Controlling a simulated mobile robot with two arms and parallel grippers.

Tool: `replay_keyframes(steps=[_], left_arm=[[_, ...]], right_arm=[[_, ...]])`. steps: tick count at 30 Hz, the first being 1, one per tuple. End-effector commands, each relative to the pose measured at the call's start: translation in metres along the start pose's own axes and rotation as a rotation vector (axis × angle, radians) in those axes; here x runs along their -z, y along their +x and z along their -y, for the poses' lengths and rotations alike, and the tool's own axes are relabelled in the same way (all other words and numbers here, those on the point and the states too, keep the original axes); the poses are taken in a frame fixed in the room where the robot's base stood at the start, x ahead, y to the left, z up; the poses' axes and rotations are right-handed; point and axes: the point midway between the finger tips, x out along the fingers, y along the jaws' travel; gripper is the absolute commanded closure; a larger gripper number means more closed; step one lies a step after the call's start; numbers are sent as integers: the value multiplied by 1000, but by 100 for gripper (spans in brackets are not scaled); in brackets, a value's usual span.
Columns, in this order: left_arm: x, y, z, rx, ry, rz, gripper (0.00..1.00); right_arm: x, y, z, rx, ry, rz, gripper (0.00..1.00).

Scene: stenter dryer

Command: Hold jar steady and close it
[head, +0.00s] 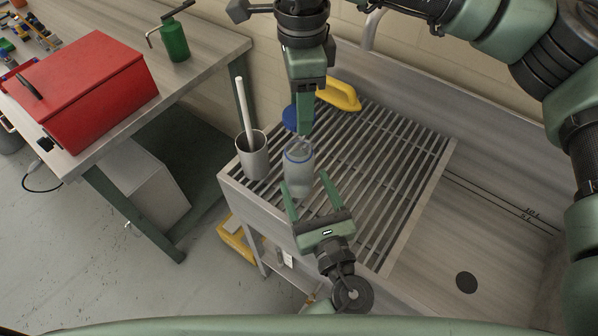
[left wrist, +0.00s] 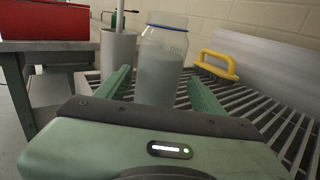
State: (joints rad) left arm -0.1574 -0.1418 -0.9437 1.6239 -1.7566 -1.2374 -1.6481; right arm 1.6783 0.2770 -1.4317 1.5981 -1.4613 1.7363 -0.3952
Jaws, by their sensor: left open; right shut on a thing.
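The clear jar (head: 299,176) with pale contents and a blue ring round its neck stands upright on the slatted rack. It also shows in the left wrist view (left wrist: 160,72), its base hidden by my gripper. My left gripper (head: 306,184) is open, with its fingers to either side of the jar's lower part. Whether they touch it I cannot tell. My right gripper (head: 304,128) points down from above, shut on the blue lid (head: 289,117), which is partly hidden behind the fingers. The lid is apart from the jar, above and behind its mouth.
A grey cup with a white rod (head: 252,160) stands left of the jar. A yellow-handled tool (head: 340,95) lies behind it. The slatted rack (head: 447,150) adjoins an empty sink basin at right. A bench with a red toolbox (head: 90,95) and a green can (head: 174,40) is at left.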

Motion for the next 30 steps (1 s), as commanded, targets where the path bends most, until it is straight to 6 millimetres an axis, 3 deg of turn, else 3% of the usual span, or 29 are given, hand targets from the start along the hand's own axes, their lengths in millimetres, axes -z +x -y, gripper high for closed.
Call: replay_keyframes(steps=[6, 12, 25, 26, 30], left_arm=[[-1, 43, 0, -1, 0, 3, 32], [0, 68, 0, 0, 2, 0, 32], [0, 76, 0, 0, 1, -1, 32], [0, 76, 0, 0, 1, -1, 34], [0, 76, 0, 0, 1, -1, 73]], right_arm=[[0, 0, 0, 0, 0, 0, 87], [0, 0, 0, 0, 0, 0, 87], [0, 0, 0, 0, 0, 0, 87], [0, 0, 0, 0, 0, 0, 87], [0, 0, 0, 0, 0, 0, 87]])
